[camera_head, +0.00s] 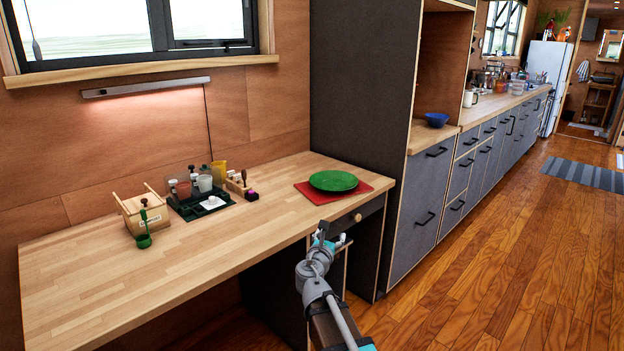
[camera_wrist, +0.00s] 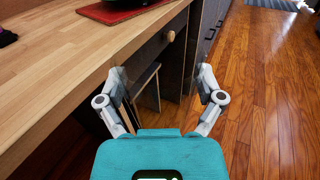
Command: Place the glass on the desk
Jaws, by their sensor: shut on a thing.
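The desk (camera_head: 240,230) is a pale wood top along the left wall. Its front edge and drawer also show in the wrist view (camera_wrist: 60,85). My gripper (camera_head: 328,240) is in front of the desk's right end, just off its front edge. In the wrist view the fingers of my gripper (camera_wrist: 160,78) stand apart, shut on the glass, which is clear and can hardly be made out between them. I cannot tell its outline or tilt.
A green plate (camera_head: 333,181) lies on a red mat (camera_head: 316,195) at the desk's right end. A dark tray (camera_head: 213,207) of small items and a wooden box (camera_head: 144,212) stand farther left. The front middle and left of the desk are clear. A tall dark cabinet (camera_head: 362,100) borders the right end.

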